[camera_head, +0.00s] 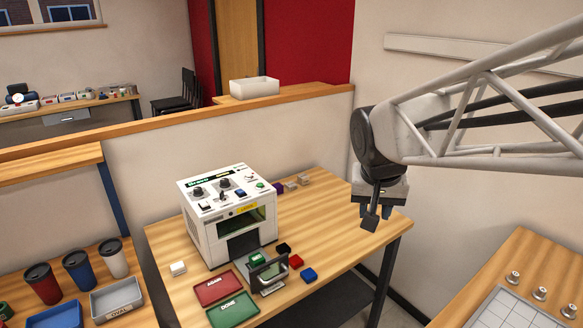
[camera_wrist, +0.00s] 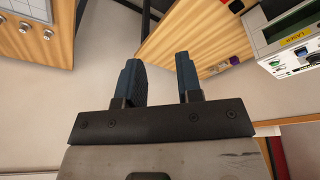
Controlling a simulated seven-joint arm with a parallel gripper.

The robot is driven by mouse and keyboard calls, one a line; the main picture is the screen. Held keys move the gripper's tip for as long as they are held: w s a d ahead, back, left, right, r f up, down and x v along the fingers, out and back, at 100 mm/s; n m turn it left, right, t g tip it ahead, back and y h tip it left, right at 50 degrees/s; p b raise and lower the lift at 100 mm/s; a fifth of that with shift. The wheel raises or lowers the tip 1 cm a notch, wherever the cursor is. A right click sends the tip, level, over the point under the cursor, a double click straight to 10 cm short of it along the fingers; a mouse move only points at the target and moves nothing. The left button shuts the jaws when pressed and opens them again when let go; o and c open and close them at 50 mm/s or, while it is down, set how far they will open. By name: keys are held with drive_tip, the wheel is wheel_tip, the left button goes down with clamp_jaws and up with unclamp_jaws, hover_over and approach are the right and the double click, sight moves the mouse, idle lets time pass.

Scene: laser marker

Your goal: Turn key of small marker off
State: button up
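The small laser marker (camera_head: 229,222) is a white box on the wooden table, with knobs, switches and a green button on its sloped top panel (camera_head: 225,191). I cannot tell which control is the key or how it is turned. In the wrist view, part of the marker (camera_wrist: 287,38) shows at the right edge with a yellow laser label. My gripper (camera_head: 374,213) hangs to the right of the marker, above the table's right side and apart from it. In the wrist view its two blue fingers (camera_wrist: 160,80) are spread with nothing between them.
A red tray (camera_head: 213,288) and a green tray (camera_head: 233,311) lie before the marker, beside a small stand holding a green block (camera_head: 257,259). Several coloured blocks lie around it. Cups (camera_head: 78,270) stand on the left table. A low wall (camera_head: 150,155) runs behind.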

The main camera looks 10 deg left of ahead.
drive_tip(key=w+a, duration=0.7)
drive_tip(key=a, duration=0.2)
drive_tip(key=t, duration=0.1)
approach(221, 193)
drive_tip(key=shift+w+d+f+y, duration=0.15)
drive_tip(key=shift+w+f+y, duration=0.2)
drive_tip(key=shift+f, duration=0.35)
drive_tip(key=shift+w+f, duration=0.1)
drive_tip(key=shift+f, duration=0.05)
drive_tip(key=shift+x, duration=3.8)
drive_tip(key=shift+w+d, duration=0.1)
clamp_jaws()
